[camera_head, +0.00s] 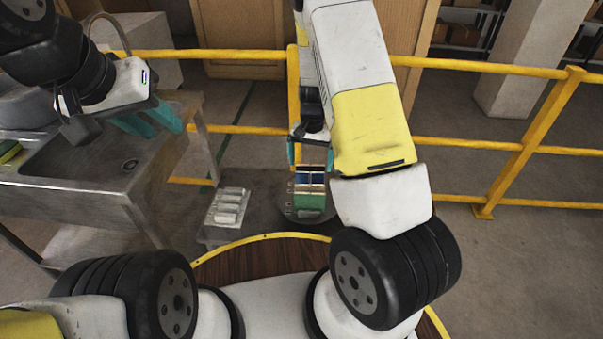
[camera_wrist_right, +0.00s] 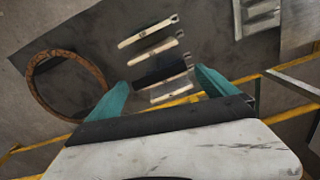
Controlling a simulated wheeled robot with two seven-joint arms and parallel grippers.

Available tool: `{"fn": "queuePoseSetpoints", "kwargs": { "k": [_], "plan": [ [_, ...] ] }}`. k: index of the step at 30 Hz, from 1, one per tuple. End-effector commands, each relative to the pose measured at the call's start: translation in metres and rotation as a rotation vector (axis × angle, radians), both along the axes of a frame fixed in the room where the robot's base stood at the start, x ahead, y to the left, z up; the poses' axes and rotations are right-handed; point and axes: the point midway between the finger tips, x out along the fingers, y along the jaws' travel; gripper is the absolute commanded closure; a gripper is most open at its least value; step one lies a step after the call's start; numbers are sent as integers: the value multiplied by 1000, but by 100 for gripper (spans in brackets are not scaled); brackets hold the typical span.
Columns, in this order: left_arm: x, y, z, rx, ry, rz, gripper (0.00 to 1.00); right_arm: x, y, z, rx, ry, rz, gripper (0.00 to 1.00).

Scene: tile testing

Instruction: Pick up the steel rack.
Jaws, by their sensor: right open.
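A row of upright tiles (camera_head: 309,200) with blue and green faces stands below my right gripper (camera_head: 309,156) in the head view. The tiles' pale and dark top edges (camera_wrist_right: 160,66) show between the teal fingers in the right wrist view. A steel rack holding them cannot be made out clearly, being mostly covered by tiles and gripper. My right gripper (camera_wrist_right: 162,90) is open, its fingers apart on either side of the row; contact cannot be told. My left gripper (camera_head: 148,119) is open and empty above the steel sink bench, far from the tiles.
A small grey holder with white pieces (camera_head: 229,206) stands left of the tiles. A brown-rimmed round object (camera_wrist_right: 34,93) lies beside the row in the wrist view. The steel sink bench (camera_head: 100,180) is at left. Yellow railings (camera_head: 480,146) run behind the work area.

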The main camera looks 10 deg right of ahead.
Motion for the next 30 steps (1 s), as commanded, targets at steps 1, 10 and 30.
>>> {"fn": "queuePoseSetpoints", "kwargs": {
  "k": [1,10,30],
  "plan": [
    [0,0,0,0,0,0,64,1,-1,-7,-8,6,-2,3],
    [0,0,0,0,0,0,64,0,-3,-39,-16,11,-5,3],
    [0,0,0,0,0,0,64,-1,-3,-90,-16,9,-4,7]
  ]
}}
